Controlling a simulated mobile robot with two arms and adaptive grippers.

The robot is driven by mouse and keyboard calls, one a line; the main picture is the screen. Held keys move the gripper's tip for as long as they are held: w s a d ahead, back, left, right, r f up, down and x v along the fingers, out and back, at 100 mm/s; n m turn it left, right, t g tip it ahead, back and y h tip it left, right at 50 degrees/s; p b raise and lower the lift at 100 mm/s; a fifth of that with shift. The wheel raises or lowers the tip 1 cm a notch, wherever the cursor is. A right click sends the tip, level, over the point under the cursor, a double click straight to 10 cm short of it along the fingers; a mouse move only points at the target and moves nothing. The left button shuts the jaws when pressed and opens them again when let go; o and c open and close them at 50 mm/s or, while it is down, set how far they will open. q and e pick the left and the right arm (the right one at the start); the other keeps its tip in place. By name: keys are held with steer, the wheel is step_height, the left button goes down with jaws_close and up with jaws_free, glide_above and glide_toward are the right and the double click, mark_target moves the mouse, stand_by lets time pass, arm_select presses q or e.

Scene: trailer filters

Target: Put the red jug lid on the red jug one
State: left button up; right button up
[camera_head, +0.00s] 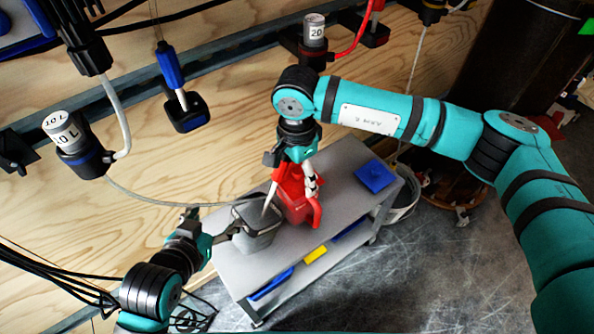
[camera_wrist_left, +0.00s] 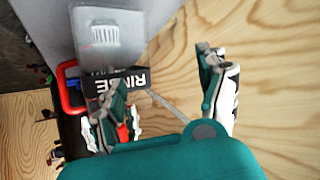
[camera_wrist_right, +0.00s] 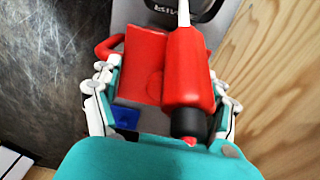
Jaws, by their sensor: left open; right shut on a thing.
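The red jug (camera_head: 290,192) stands on the grey cart beside the grey container, under my right gripper (camera_head: 297,172). A red tapered piece with a thin white spout and black collar (camera_wrist_right: 189,75), which looks like the red jug lid, lies over the jug's right side. I cannot tell if it is seated. My left gripper (camera_head: 225,228) is open beside the grey container; its fingers (camera_wrist_left: 168,105) are spread and hold nothing.
The grey container (camera_head: 257,236), labelled RINSE in the left wrist view (camera_wrist_left: 105,30), stands on the cart (camera_head: 345,160). A blue square piece (camera_head: 375,176) lies on its right part. Blue and yellow items (camera_head: 315,254) sit lower. A wooden wall with hanging tools rises behind.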

steer(key=o, duration=1)
steer(key=shift+r, duration=0.1)
